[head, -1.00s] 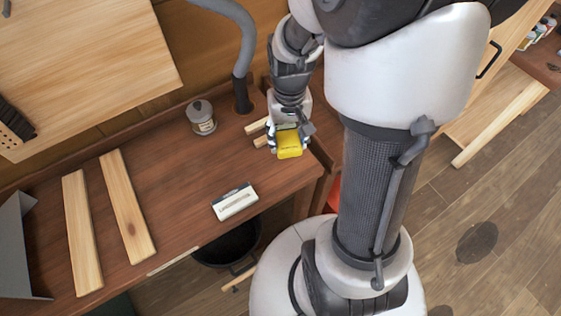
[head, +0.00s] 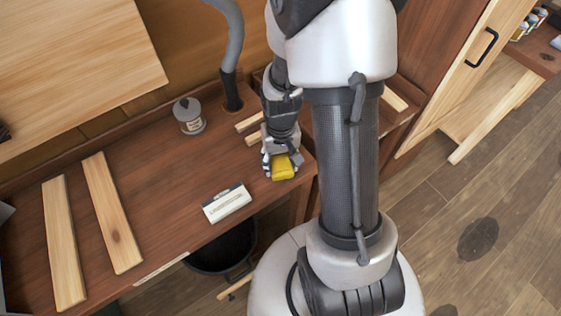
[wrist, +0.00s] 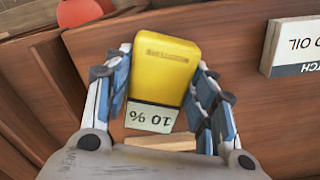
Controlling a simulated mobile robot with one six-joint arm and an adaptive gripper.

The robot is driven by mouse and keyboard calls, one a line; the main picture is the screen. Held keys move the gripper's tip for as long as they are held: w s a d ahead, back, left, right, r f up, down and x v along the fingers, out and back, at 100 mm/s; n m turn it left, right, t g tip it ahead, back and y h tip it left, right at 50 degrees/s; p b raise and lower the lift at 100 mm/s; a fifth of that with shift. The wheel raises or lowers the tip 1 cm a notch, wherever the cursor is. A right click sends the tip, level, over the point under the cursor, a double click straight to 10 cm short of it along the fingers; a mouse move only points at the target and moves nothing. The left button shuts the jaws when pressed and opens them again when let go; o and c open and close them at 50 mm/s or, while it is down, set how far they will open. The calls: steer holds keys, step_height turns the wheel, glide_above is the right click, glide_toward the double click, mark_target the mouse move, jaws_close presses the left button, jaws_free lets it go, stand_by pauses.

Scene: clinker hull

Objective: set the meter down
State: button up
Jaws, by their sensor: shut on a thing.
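The meter (head: 284,168) is a yellow block held in my gripper (head: 281,164) at the right end of the brown bench. In the wrist view the meter (wrist: 163,68) sits between the two fingers of my gripper (wrist: 160,95), which are shut on its sides. Its pale display (wrist: 151,117) reads "10 %", upside down in that view. The bench top (head: 170,195) lies beneath it. I cannot tell whether the meter touches the wood.
A white labelled box (head: 227,203) lies left of my gripper near the front edge. A grey tin (head: 189,117) stands at the back. Two long planks (head: 112,210) lie at the left. Short wood strips (head: 250,122) lie behind the gripper. A red round thing (wrist: 80,12) shows beyond the bench edge.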

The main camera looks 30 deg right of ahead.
steer(key=o, duration=1.1)
steer(key=shift+f, duration=0.1)
steer(key=shift+o, duration=0.2)
step_height(320, 180, up, 12)
steer(key=r+p, duration=0.1)
steer(key=p, duration=0.3)
step_height(320, 180, up, 10)
steer(key=n+t, duration=0.2)
glide_above(280, 162)
steer(key=s+a, duration=0.3)
steer(key=a, duration=0.2)
steer(key=s+a+r+n+t, duration=0.2)
steer(key=s+a+r, duration=0.3)
steer(key=s+r, duration=0.2)
steer(key=shift+s+r+t, duration=0.2)
steer(key=shift+s+t, duration=0.1)
steer(key=shift+s, duration=0.7)
